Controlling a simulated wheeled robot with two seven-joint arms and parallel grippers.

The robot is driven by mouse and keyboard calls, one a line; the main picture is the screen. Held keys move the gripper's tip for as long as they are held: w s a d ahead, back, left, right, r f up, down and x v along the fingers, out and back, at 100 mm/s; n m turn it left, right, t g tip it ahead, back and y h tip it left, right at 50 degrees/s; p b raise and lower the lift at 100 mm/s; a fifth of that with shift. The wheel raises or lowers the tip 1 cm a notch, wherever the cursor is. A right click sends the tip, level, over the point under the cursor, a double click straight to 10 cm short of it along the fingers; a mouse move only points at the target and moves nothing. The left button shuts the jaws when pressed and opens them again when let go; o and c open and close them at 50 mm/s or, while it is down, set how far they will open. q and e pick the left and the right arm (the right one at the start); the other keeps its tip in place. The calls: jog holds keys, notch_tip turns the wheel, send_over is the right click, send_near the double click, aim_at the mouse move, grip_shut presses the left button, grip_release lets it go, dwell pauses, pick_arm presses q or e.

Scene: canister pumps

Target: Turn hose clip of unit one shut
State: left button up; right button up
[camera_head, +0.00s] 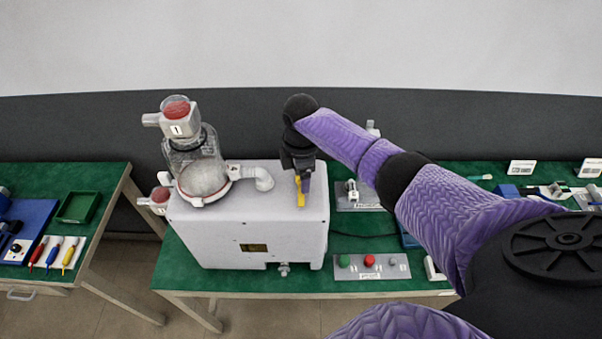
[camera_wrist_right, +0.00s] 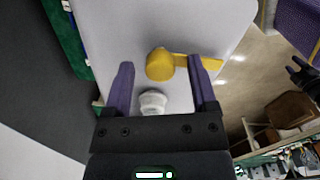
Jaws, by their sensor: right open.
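Unit one is a white box (camera_head: 250,222) with a clear canister (camera_head: 202,172) whose red-topped cap carries a "1". The yellow hose clip (camera_head: 300,193) is at the right part of its top, beneath my right gripper (camera_head: 303,182). In the right wrist view the clip (camera_wrist_right: 160,66) has a round yellow knob with a lever (camera_wrist_right: 205,62) reaching right. My right gripper (camera_wrist_right: 162,84) is open, its purple fingers either side of the knob, the right finger overlapping the lever. Contact cannot be told. A dark pronged shape at the wrist view's right edge may be my left gripper (camera_wrist_right: 299,74).
A white ribbed spout (camera_wrist_right: 152,102) lies between the fingers, near the gripper body. A white elbow pipe (camera_head: 262,178) stands left of the clip. A panel with green and red buttons (camera_head: 370,267) lies on the green table right of the box. A side table (camera_head: 100,185) stands left.

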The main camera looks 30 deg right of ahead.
grip_shut()
dwell(0.3)
jog(key=shift+m, duration=0.3)
jog(key=m+p, duration=0.2)
jog(key=shift+r+m, duration=0.15)
jog(key=shift+m, duration=0.15)
jog(key=m+p, duration=0.2)
jog(key=m, duration=0.2)
jog(key=shift+m, duration=0.3)
jog(key=m+p, duration=0.1)
jog(key=m, duration=0.4)
jog(key=shift+p, duration=0.35)
jog(key=m, duration=0.5)
jog(key=shift+w+p, duration=0.1)
jog(key=shift+p, duration=0.3)
